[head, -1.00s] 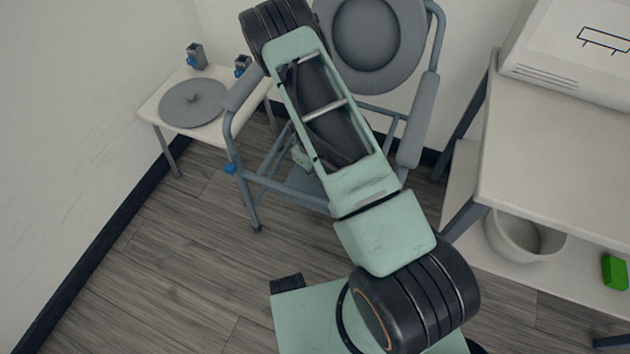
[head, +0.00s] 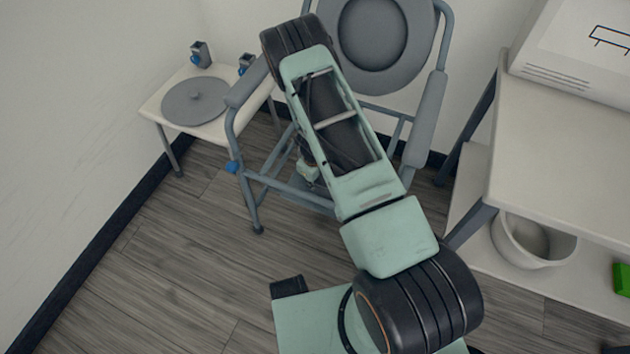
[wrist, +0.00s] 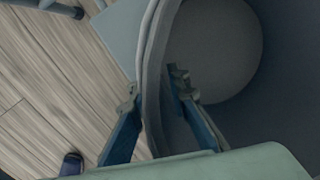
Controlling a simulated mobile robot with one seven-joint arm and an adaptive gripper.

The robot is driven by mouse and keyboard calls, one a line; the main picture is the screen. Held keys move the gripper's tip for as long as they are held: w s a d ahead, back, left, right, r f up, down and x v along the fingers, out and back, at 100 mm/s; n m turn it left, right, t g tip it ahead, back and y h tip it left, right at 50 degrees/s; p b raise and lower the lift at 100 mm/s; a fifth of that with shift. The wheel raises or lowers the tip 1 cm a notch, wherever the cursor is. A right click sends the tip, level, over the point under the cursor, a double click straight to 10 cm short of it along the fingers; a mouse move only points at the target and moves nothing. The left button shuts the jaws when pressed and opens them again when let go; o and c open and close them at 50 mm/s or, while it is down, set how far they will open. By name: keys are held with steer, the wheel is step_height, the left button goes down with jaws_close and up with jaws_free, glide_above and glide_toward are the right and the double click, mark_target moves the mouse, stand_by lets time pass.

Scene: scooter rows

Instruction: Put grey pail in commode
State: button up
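The grey pail (wrist: 222,45) fills the right of the wrist view, seen from above into its inside; its curved wall runs between my fingers. My gripper (wrist: 153,90) has one blue finger outside the wall and one inside, both seeming to press on it. The pail cannot be made out in the head view, where my arm covers the middle. The commode (head: 426,120) is a blue-grey frame chair with armrests and a raised round grey seat (head: 345,55), behind my arm. My gripper is mostly hidden there, low in front of the commode.
A small white table (head: 160,107) at left holds a round grey lid (head: 195,101) and small grey-blue items. At right, a white table (head: 560,160) has a pale bin (head: 520,250) and a green block (head: 622,280) on its lower shelf. Open wood floor (head: 150,270) lies at left.

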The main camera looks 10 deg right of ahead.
steer(key=shift+o, duration=0.2)
steer(key=shift+r, duration=0.1)
step_height(320, 180, up, 12)
steer(key=s+p, duration=0.2)
steer(key=p, duration=0.2)
steer(key=shift+a, duration=0.3)
